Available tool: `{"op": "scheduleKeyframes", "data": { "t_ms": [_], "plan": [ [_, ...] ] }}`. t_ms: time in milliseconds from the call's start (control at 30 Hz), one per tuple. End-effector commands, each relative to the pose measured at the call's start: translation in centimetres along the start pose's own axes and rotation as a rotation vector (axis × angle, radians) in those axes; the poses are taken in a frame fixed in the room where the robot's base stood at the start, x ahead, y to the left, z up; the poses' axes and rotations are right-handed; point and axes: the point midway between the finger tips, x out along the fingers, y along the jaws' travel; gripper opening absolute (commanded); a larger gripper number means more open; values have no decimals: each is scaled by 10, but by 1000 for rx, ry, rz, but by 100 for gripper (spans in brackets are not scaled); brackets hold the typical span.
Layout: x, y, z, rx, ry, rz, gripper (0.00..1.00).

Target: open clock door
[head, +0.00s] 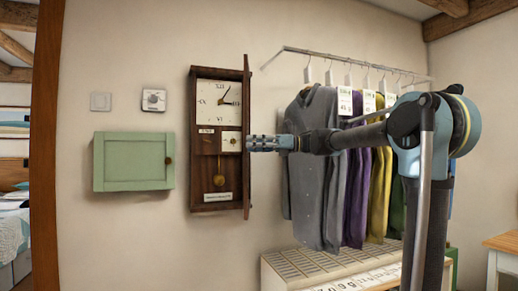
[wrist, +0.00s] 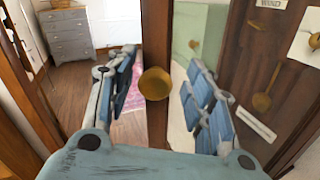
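The dark wood wall clock (head: 217,138) hangs on the wall, with a white dial and a brass pendulum (wrist: 262,102). Its narrow glazed door (head: 246,135) stands swung out at the clock's right side, seen nearly edge-on in the head view. In the wrist view, a round brass knob (wrist: 155,83) sits on the door's wooden frame strip (wrist: 156,125). My gripper (head: 252,142) is at the door from the right. Its fingers (wrist: 163,98) are spread, one on each side of the knob, with visible gaps; nothing appears clamped.
A green wall cabinet (head: 133,161) hangs left of the clock, below a switch (head: 100,101) and a thermostat (head: 153,100). Clothes (head: 325,165) hang from a rail (head: 350,60) at right, behind my arm. A low slatted bench (head: 330,268) stands below them.

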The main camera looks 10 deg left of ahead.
Motion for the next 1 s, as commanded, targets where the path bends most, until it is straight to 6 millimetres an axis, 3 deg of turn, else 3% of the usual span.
{"op": "scheduleKeyframes", "data": {
  "t_ms": [600,1000],
  "plan": [
    [-1,16,86,1,-1,-1,48],
    [-1,18,96,2,-2,-2,48]
  ]
}}
